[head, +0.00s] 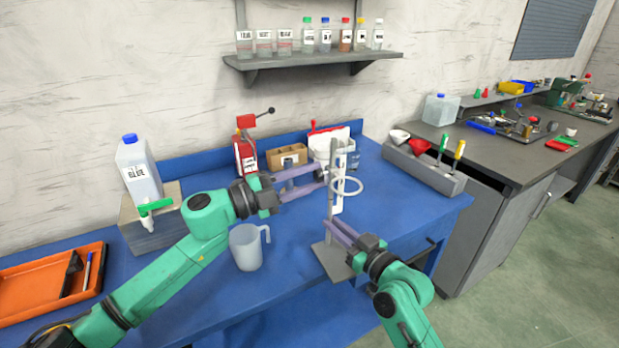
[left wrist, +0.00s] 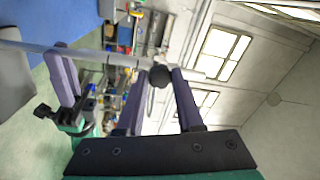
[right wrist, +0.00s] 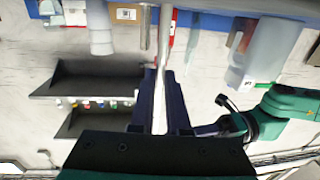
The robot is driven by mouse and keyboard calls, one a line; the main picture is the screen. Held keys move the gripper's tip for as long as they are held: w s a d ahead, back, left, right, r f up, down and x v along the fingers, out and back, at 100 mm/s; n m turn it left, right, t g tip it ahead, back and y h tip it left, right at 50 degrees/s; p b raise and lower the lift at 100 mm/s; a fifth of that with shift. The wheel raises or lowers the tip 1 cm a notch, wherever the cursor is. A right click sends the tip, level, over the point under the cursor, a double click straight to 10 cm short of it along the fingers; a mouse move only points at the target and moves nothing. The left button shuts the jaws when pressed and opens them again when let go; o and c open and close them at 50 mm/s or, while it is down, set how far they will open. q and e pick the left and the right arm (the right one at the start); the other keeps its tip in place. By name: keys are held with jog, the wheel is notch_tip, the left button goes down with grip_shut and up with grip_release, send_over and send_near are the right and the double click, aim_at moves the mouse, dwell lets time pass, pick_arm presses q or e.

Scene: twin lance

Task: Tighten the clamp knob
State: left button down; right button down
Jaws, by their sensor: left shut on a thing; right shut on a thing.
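A grey stand with an upright rod (head: 331,205) and a flat base plate (head: 330,261) stands on the blue bench. A pale ring (head: 346,193) sticks out to the right from the upper rod. My left gripper (head: 322,176) is at the clamp height, left of the rod, shut on the dark round clamp knob (left wrist: 159,76), which shows between its purple fingertips in the left wrist view. My right gripper (head: 332,224) is lower, shut on the rod, which runs between its fingers in the right wrist view (right wrist: 165,40).
A clear jug (head: 247,250) stands left of the stand, beneath my left arm. Behind are a red bottle (head: 245,155), a cardboard box (head: 288,157) and a white container (head: 328,141).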

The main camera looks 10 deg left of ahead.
pick_arm(q)
jog(key=m, duration=0.5)
jog(key=shift+g, duration=0.3)
jog(key=m, duration=0.4)
jog(key=shift+m+g+h, duration=0.3)
jog(key=shift+m, duration=0.1)
jog(key=c, duration=0.8)
grip_release()
jog(key=shift+a, duration=0.1)
jog(key=v, duration=1.2)
